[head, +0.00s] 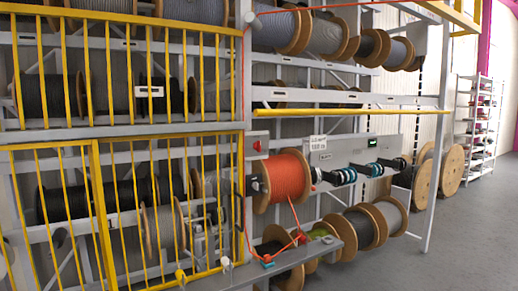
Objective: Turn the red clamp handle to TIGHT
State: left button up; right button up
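A small red part (302,238) sits on the grey bench rail (300,252) at the lower middle, beside the orange cable that runs down from the orange reel (282,180). It may be the red clamp handle, but it is too small to tell its shape or which way it points. Another small red part (257,146) is on the grey panel above the orange reel; I cannot tell what it is. No TIGHT marking can be read. Neither of my grippers is in view.
A yellow barred guard (100,215) covers the racks on the left. A yellow horizontal bar (345,111) crosses above the grey panel (350,155). Open grey floor (450,250) is at the right.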

aim_at(257, 146)
jog(key=i+l, duration=0.2)
jog(key=i, duration=0.25)
jog(key=i+l, duration=0.15)
jog(key=i, duration=0.3)
jog(key=l+z, duration=0.05)
